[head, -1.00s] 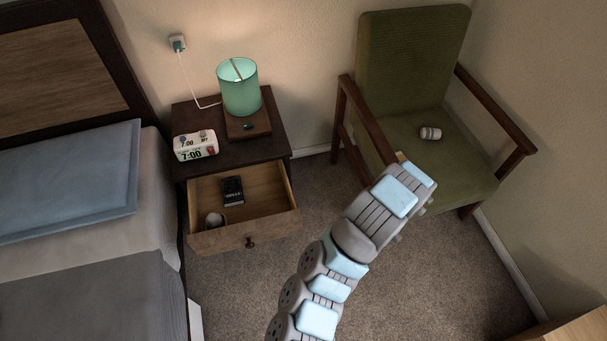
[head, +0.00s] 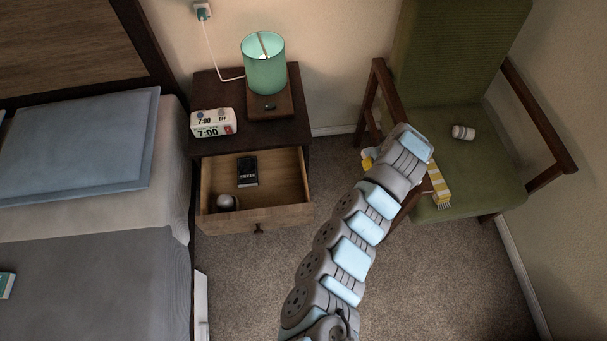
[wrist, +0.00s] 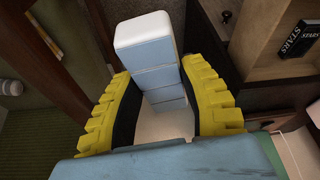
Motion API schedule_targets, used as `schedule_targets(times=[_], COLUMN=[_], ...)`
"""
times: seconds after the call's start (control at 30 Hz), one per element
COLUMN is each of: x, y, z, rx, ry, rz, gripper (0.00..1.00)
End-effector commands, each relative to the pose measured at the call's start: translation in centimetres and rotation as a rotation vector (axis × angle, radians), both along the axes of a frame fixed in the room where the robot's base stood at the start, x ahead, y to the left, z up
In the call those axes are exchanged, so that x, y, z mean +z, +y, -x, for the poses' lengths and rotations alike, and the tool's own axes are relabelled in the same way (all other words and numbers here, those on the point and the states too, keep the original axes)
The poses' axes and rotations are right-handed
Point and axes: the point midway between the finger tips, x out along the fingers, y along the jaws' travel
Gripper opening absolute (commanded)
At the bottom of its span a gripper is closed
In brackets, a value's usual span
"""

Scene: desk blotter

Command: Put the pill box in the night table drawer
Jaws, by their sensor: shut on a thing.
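The pill box (wrist: 150,52), a long white box with light blue lids in a row, is between the two yellow ribbed fingers of my gripper (wrist: 160,80) in the wrist view. The gripper is shut on it. The drawer also shows at the upper right of the wrist view (wrist: 266,55), right of the pill box.
The drawer holds a black book (head: 247,172) and a pale round object (head: 226,202), with bare floor between them. A clock (head: 213,123) and a green lamp (head: 264,64) stand on top. The chair (head: 480,175) holds a white bottle (head: 463,132). The bed (head: 100,265) borders the left.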

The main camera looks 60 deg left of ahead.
Motion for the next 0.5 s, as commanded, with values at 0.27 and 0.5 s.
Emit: schedule_targets(times=[0.27,0.5], x=[-4.4,-7.4], y=[9.9,14.2], z=[9.2,17.4], rx=[0.491,0.814], ry=[0.007,0.007], rz=[-0.008,-0.016], gripper=[0.05,0.05])
